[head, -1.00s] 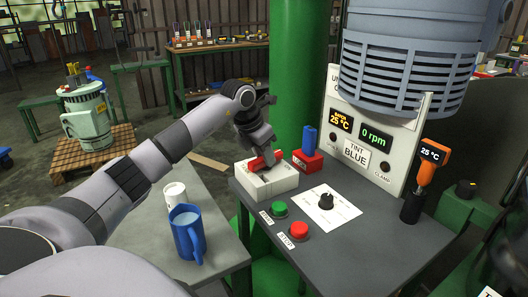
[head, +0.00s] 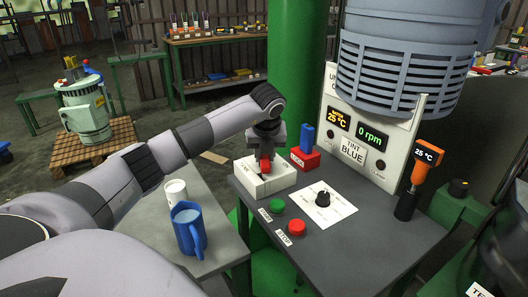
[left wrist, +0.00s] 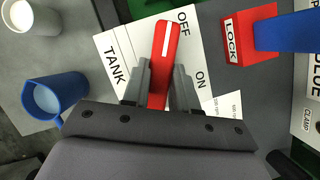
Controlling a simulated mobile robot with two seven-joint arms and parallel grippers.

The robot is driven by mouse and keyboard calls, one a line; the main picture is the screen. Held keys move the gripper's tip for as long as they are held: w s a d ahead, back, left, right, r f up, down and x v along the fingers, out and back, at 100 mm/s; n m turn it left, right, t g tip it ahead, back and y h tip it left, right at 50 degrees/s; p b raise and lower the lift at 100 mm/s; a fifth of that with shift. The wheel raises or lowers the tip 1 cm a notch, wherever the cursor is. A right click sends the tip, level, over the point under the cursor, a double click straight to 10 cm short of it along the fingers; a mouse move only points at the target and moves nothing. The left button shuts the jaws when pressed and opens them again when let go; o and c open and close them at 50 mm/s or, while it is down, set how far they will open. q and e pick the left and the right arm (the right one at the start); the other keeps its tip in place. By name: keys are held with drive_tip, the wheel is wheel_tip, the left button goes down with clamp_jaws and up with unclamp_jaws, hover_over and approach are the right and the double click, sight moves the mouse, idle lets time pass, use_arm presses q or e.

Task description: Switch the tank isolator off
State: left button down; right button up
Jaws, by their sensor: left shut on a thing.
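The tank isolator is a white box (head: 258,185) at the back left corner of the dark bench, with a red handle (head: 266,163) on top. In the left wrist view its plate (left wrist: 122,48) carries the words TANK, OFF and ON. The handle (left wrist: 166,38) points up the picture, its tip just left of OFF and away from ON. My left gripper (head: 265,157) reaches down over the box. Its fingers (left wrist: 161,76) are shut on the handle from both sides. The handle's lower end is partly hidden by the gripper. My right gripper does not show.
A red LOCK block with a blue upright part (head: 307,139) stands close right of the isolator. Green (head: 277,205) and red (head: 297,227) buttons and a black knob (head: 323,198) are in front. A blue mug (head: 188,230) and white cup (head: 176,192) stand on the side table.

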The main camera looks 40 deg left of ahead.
use_arm(q)
drive_tip(key=n+g, duration=0.1)
drive_tip(key=n, duration=0.1)
drive_tip(key=n+g, duration=0.1)
drive_tip(key=n, duration=0.2)
drive_tip(key=shift+d+f+y, duration=0.1)
drive_tip(key=shift+y, duration=0.3)
drive_tip(key=shift+n, duration=0.3)
drive_tip(key=c, duration=0.9)
unclamp_jaws()
drive_tip(key=shift+w, duration=0.1)
drive_tip(key=shift+d+r, duration=0.1)
drive_tip(key=shift+r, duration=0.3)
drive_tip(key=v, duration=0.6)
drive_tip(key=shift+d+r, duration=0.1)
drive_tip(key=shift+d, duration=0.05)
